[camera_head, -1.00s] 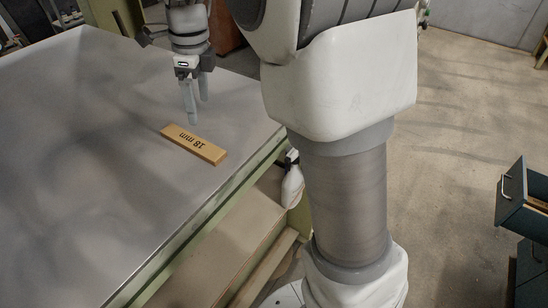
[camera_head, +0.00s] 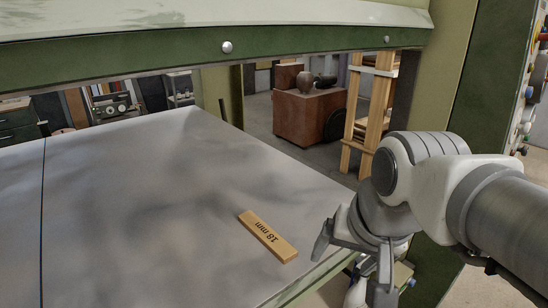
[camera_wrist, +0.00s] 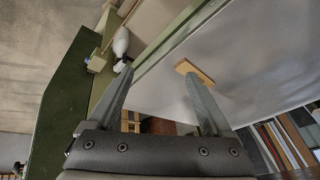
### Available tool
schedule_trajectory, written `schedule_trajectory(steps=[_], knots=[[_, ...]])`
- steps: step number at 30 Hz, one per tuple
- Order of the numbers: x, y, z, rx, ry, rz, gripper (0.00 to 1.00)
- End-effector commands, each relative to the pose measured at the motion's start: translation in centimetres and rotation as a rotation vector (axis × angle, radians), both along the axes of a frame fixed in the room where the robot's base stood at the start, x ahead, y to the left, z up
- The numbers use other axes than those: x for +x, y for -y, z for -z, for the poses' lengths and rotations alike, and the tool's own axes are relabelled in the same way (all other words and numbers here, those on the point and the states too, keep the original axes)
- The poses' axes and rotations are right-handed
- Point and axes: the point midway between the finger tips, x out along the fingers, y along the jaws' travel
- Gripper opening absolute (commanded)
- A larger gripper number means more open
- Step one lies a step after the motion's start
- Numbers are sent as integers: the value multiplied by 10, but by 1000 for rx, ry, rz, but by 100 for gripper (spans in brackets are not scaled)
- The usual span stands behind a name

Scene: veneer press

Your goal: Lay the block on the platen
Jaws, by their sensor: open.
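The block (camera_head: 267,236), a flat light-wood bar marked "18 mm", lies flat on the grey platen (camera_head: 140,210) near its right edge. My gripper (camera_head: 352,268) is open and empty, to the right of the block and apart from it, near the platen's edge. In the wrist view, the space between the open fingers (camera_wrist: 158,76) is clear. The block (camera_wrist: 199,72) shows there just beyond the right fingertip, which overlaps part of it, on the pale platen (camera_wrist: 245,55).
The press's green upper beam (camera_head: 160,47) spans above the platen. A green post (camera_head: 455,130) stands behind my arm at right. A brown cabinet (camera_head: 308,117) stands beyond. Most of the platen is bare.

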Motion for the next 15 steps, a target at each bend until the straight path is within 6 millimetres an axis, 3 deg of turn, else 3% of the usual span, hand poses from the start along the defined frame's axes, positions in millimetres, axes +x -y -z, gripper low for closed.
schedule_trajectory(steps=[6, 15], knots=[[-27, 6, 13, -144, 59, -222, 84], [-33, 8, 17, -189, 71, -291, 84]])
